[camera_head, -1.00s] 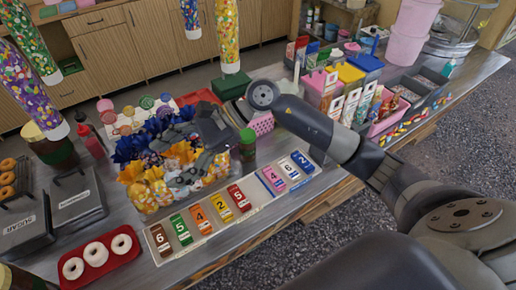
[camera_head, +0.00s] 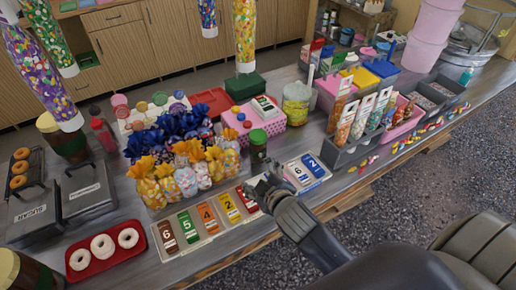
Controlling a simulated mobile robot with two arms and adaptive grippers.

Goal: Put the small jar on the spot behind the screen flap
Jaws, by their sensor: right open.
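A small dark jar with a green lid (camera_head: 258,146) stands upright on the counter, just right of the wrapped candy bags. My right gripper (camera_head: 260,190) is open and empty, in front of the jar and over the numbered tiles. It appears apart from the jar. My arm comes in from the lower right. I cannot make out a screen flap or a marked spot behind one. My left gripper is not in view.
Bags with blue and yellow tops (camera_head: 185,150) crowd the left of the jar. A pink dotted box (camera_head: 262,121) and a pale tub (camera_head: 297,101) stand behind it. Numbered tiles (camera_head: 207,219) line the front edge. A grey rack of candy packets (camera_head: 350,150) stands right. Candy tubes hang above.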

